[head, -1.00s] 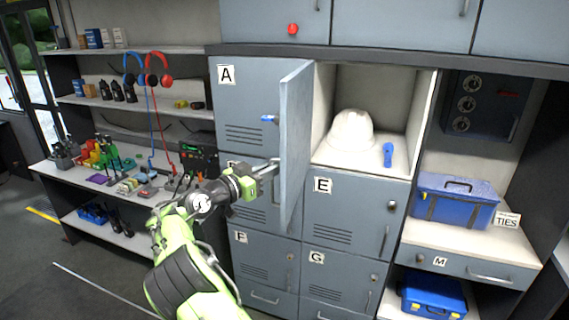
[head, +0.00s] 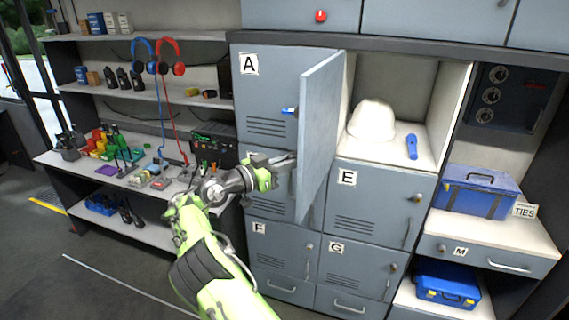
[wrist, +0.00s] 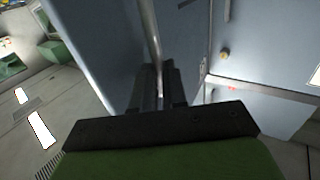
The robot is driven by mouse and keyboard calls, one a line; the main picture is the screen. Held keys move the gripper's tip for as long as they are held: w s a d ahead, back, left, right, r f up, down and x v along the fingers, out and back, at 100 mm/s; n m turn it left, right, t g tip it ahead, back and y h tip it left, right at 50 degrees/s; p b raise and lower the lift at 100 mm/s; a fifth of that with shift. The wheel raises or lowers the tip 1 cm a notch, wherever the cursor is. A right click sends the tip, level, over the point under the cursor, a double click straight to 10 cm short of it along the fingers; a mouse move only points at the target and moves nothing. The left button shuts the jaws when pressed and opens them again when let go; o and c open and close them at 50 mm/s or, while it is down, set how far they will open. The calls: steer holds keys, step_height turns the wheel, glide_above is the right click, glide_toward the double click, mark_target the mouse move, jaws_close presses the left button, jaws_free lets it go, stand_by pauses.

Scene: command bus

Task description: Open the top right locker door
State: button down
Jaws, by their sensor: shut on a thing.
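The top right locker door (head: 320,130) stands swung open toward me, its edge facing the head camera. The locker behind it shows a white helmet (head: 372,121) and a blue flashlight (head: 411,147) on its floor. My gripper (head: 284,162) is at the door's left side, low on its front face. In the wrist view the fingers (wrist: 160,88) are shut on the door's metal handle (wrist: 151,35). The contact is partly hidden in the head view.
Lockers E (head: 385,205), F (head: 283,245) and G (head: 352,265) are closed below. A blue toolbox (head: 478,192) sits on the right counter. Shelves with tools stand at left.

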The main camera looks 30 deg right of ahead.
steer(key=shift+d+r, duration=0.25)
steer(key=c, duration=1.5)
jaws_free()
steer(key=o, duration=0.3)
steer(key=shift+w+d+f, duration=0.25)
steer(key=shift+d, duration=0.25)
steer(key=shift+o, duration=0.2)
steer(key=s+a+p, duration=0.2)
steer(key=a, duration=1.4)
steer(key=shift+s+a+p, duration=0.15)
steer(key=shift+s+p, duration=0.15)
steer(key=shift+s, duration=0.05)
